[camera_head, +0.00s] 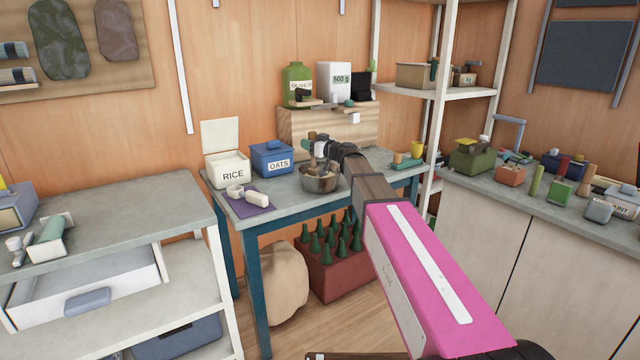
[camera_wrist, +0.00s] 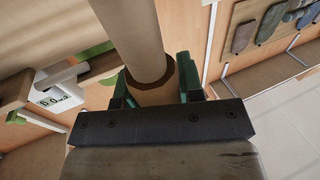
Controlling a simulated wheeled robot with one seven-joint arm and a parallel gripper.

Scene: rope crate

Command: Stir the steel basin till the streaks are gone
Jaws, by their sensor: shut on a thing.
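The steel basin (camera_head: 320,185) stands on the grey-topped table, in front of the blue OATS box. My gripper (camera_head: 322,146) is over the basin, reaching in from the right. In the wrist view my gripper (camera_wrist: 160,88) has its green fingers shut on a thick pale round handle (camera_wrist: 130,35) with a brown band. The tool's lower end appears to reach into the basin in the head view. The basin's contents are too small and too covered to tell whether streaks show.
Left of the basin are the RICE box (camera_head: 229,170) with raised lid, the OATS box (camera_head: 272,159) and a purple cloth (camera_head: 248,204) with a white utensil. A wooden stand (camera_head: 345,130) with a scale (camera_head: 335,82) is behind. A yellow cup (camera_head: 416,150) stands right.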

